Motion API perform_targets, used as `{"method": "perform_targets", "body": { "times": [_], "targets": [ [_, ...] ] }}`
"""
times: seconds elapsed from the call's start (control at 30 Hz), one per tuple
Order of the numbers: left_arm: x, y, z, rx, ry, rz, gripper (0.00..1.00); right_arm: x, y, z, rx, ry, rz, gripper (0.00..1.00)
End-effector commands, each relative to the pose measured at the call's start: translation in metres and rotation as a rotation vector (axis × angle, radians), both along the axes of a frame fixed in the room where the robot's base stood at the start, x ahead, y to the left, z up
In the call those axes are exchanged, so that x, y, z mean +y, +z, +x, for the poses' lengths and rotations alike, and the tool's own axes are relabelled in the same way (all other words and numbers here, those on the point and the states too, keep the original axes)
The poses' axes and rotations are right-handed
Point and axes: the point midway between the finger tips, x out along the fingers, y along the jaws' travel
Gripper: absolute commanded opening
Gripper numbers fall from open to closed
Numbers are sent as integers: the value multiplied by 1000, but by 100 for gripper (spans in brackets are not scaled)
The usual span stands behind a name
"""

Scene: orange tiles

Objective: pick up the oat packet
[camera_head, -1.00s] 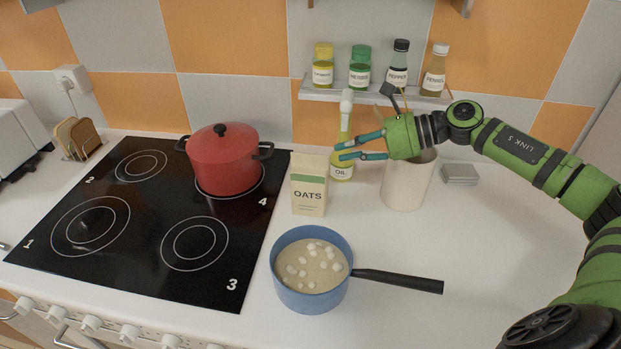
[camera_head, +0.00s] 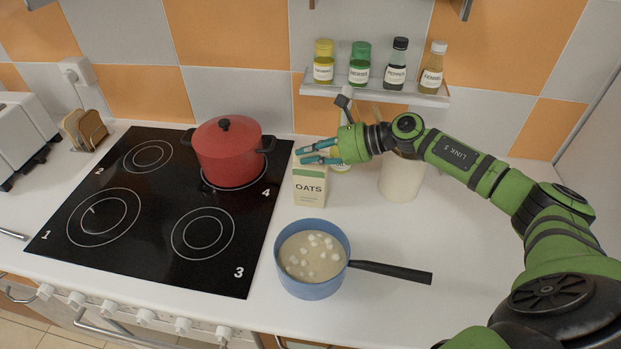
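The oat packet (camera_head: 310,188) is a cream carton with a green band and the word OATS. It stands upright on the white counter, just right of the black hob and behind the blue pan. My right gripper (camera_head: 302,153) comes in from the right, with its teal fingers pointing left over the top of the packet. The fingers are apart with nothing visible between them. I cannot tell whether they touch the packet's top. My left gripper does not show.
A blue pan (camera_head: 283,268) stands in front of the packet, its handle pointing right. A red pot (camera_head: 228,155) sits on the hob (camera_head: 150,235). Behind my gripper are an oil bottle (camera_head: 341,161), mostly hidden, and a cream utensil holder (camera_head: 400,180). A spice shelf (camera_head: 385,94) hangs above.

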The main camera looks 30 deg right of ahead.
Motion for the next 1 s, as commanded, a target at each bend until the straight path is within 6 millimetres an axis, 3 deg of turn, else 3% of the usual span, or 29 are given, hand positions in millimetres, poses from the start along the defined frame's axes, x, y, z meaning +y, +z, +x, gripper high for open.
{"method": "perform_targets", "body": {
  "times": [0.03,0.07,0.1,0.57,1.0],
  "targets": [
    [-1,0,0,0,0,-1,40,0,0,0,0,0,0,12],
    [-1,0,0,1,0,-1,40,0,0,0,0,0,0,0],
    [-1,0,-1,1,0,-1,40,0,0,0,0,0,0,0],
    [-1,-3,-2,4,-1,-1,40,-1,4,0,-4,0,1,0],
    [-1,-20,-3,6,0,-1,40,-1,41,0,-6,-1,0,0]
  ]
}}
